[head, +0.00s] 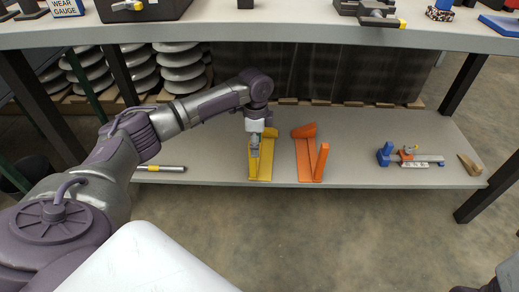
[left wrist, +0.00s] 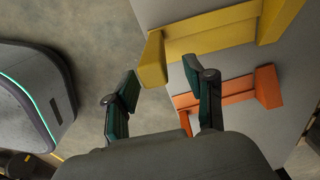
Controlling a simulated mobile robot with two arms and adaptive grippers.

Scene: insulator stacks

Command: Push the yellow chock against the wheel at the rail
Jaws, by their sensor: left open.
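A yellow chock (head: 265,165) lies on the grey lower shelf, its long base running front to back. It also shows in the left wrist view (left wrist: 216,40), with its near end block just beyond and between my fingertips. My left gripper (head: 254,150) hangs over its left side in the head view and hides part of it. In the left wrist view its two fingers (left wrist: 165,90) are spread with nothing held between them; whether they touch the chock I cannot tell. I cannot make out a wheel or rail clearly in either view. My right gripper is out of view.
An orange chock (head: 306,155) lies just right of the yellow one. A yellow-and-grey rod (head: 165,168) lies left on the lower shelf (head: 220,160). A clamp-like tool with blue and orange parts (head: 410,158) and a wooden wedge (head: 469,164) lie right. The upper shelf (head: 300,36) overhangs.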

